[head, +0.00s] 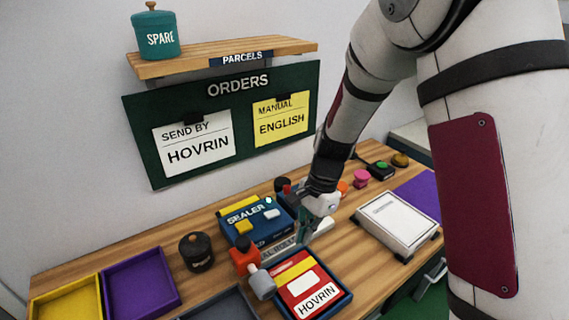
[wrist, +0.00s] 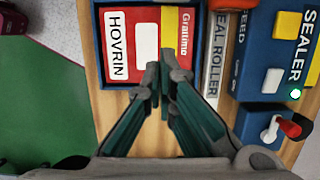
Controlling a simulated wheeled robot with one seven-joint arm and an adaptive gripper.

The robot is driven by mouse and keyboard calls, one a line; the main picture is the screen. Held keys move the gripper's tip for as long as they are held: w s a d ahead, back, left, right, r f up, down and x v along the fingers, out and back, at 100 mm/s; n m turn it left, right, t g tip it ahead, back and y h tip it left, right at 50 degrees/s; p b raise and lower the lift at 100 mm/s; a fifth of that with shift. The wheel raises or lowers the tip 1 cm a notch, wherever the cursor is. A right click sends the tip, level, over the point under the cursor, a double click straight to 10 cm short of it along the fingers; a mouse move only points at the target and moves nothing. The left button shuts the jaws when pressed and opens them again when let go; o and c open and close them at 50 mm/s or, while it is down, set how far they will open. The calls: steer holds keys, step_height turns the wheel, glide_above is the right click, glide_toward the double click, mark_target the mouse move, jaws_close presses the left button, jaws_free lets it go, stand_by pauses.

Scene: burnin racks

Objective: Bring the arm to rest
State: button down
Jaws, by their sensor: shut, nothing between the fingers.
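In the head view my gripper (head: 302,232) is low over the bench, close to the blue sealer (head: 262,236), and partly hidden by my own arm. A red parcel with a HOVRIN label (head: 306,285) lies in the blue tray (head: 343,304); the parcel also shows in the wrist view (wrist: 115,65). I cannot tell whether the fingertips touch anything.
An orange-and-grey roller (head: 262,284) stands between the sealer and the parcel. Yellow (head: 68,300) and purple (head: 140,283) trays and a dark jar (head: 196,251) are at left. A white document box (head: 398,222) lies at right. A shelf (head: 225,55) overhangs behind.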

step_height(320, 180, up, 10)
steer(key=s+d+n+t, duration=0.1)
steer(key=s+d+n, duration=0.1)
steer(key=s+n, duration=0.1)
steer(key=s+d+r+n+t+h, duration=0.1)
steer(key=s+d+r+n+t, duration=0.1)
steer(key=s+d+r+n, duration=0.2)
steer(key=s+d+r+n+t+h, duration=0.1)
steer(key=s+d+r+n+t, duration=0.2)
steer(key=s+r, duration=0.7)
steer(key=s+d+n, duration=0.1)
steer(key=s+n, duration=0.1)
steer(key=s, duration=0.1)
steer(key=shift+d+r+t, duration=0.2)
steer(key=shift+t, duration=0.1)
